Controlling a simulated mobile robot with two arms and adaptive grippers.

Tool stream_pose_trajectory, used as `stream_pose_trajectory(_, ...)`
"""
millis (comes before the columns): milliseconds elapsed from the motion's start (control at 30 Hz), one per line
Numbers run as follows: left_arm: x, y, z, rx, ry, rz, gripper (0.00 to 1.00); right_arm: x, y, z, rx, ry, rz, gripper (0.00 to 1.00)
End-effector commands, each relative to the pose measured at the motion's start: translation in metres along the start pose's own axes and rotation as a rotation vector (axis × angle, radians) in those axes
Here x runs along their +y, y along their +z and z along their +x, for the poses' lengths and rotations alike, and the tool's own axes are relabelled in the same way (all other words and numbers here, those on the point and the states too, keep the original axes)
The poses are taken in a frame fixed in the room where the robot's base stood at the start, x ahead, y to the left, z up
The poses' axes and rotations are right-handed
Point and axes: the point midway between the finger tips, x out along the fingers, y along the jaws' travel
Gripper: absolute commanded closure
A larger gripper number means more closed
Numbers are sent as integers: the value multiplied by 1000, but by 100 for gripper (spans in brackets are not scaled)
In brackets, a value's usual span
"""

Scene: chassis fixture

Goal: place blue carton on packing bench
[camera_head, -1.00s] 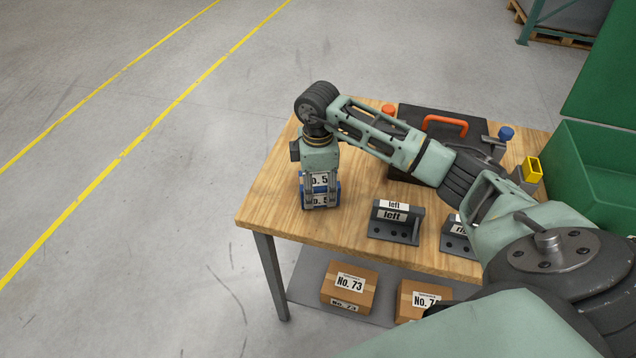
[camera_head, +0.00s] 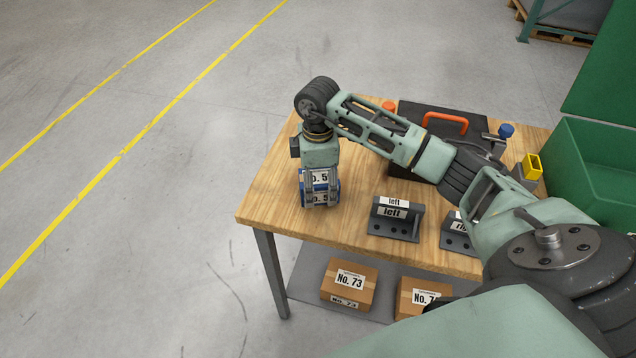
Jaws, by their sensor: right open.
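The blue carton (camera_head: 320,199) stands on the left part of the wooden packing bench (camera_head: 268,200), near its front left edge. It has white labels, partly readable as "o. 5". My right gripper (camera_head: 320,183) points down at the carton, with its fingers on either side of it. The jaws are open. The gripper and wrist hide much of the carton's top and back. My left gripper is not in the view.
Grey brackets labelled "left" (camera_head: 395,219) and, partly hidden, "ri" (camera_head: 455,236) stand right of the carton. Behind are a black case (camera_head: 425,122) with an orange handle and a yellow item (camera_head: 532,166). Brown boxes (camera_head: 348,285) sit on the lower shelf. A green bin (camera_head: 590,160) is at right.

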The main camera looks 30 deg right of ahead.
Motion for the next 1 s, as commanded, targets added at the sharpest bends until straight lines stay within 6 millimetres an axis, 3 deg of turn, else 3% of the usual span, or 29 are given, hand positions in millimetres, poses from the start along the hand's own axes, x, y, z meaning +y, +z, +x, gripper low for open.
stream_pose_trajectory(533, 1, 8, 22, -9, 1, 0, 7, 1, 0, -104, 2, 6, 1, 29)
stream_pose_trajectory(700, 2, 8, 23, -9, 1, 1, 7, 0, 0, -116, 1, 3, 0, 29)
stream_pose_trajectory(1000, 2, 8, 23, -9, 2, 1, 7, 0, 0, -117, 1, 2, 0, 29)
